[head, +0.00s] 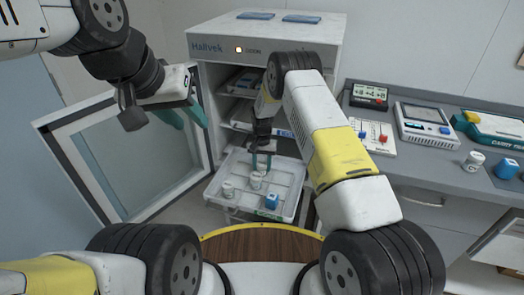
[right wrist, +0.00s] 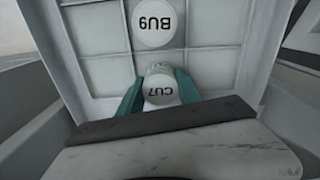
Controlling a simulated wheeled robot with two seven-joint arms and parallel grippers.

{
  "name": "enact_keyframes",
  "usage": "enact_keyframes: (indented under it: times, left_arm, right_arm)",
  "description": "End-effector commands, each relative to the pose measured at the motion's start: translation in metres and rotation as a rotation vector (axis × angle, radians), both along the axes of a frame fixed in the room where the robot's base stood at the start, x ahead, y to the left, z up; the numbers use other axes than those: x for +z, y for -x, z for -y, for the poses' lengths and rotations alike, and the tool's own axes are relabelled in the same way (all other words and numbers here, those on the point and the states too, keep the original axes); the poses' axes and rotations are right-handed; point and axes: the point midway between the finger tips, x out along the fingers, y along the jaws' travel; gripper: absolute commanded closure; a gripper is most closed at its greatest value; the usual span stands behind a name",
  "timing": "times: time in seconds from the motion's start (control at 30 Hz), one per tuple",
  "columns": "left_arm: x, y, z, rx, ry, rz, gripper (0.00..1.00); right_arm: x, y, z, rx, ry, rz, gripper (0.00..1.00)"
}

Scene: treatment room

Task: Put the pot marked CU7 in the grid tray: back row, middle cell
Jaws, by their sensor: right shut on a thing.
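The pot marked CU7 (right wrist: 159,90) is white with a pale lid. My right gripper (head: 262,162) is shut on it, with teal fingers on both sides in the right wrist view (right wrist: 159,88). The pot is at the back middle part of the white grid tray (head: 289,211); I cannot tell if it touches the floor. In the head view the fingers mostly hide it. My left gripper (head: 186,112) is open and empty, high at the left near the cabinet door.
The counter (head: 440,178) at right holds devices, a white pot (head: 473,161) and a blue pot (head: 507,169).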

Motion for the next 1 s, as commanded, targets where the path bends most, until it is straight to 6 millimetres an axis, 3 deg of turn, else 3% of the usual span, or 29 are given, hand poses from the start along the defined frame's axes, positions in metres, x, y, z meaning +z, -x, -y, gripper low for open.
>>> enact_keyframes:
  times: [0.13, 0.17, 0.27, 0.63, 1.0]
  left_arm:
    - [0.000, 0.000, 0.000, 0.000, 0.000, 0.000, 0.64]
    - [0.000, 0.000, 0.000, 0.000, 0.000, 0.000, 0.64]
    - [0.000, 0.000, 0.000, 0.000, 0.000, 0.000, 0.64]
    - [0.000, 0.000, 0.000, 0.000, 0.000, 0.000, 0.64]
    - [0.000, 0.000, 0.000, 0.000, 0.000, 0.000, 0.64]
  right_arm:
    - [-0.003, 0.000, 0.000, 0.000, 0.000, -0.001, 0.99]
    - [-0.003, 0.000, 0.000, 0.000, 0.000, -0.001, 0.55]
    - [-0.003, 0.000, 0.000, 0.000, 0.000, -0.001, 0.37]
    - [0.002, 0.000, 0.000, 0.000, 0.000, 0.001, 0.37]
    - [0.060, 0.000, 0.000, 0.000, -0.001, 0.001, 0.37]
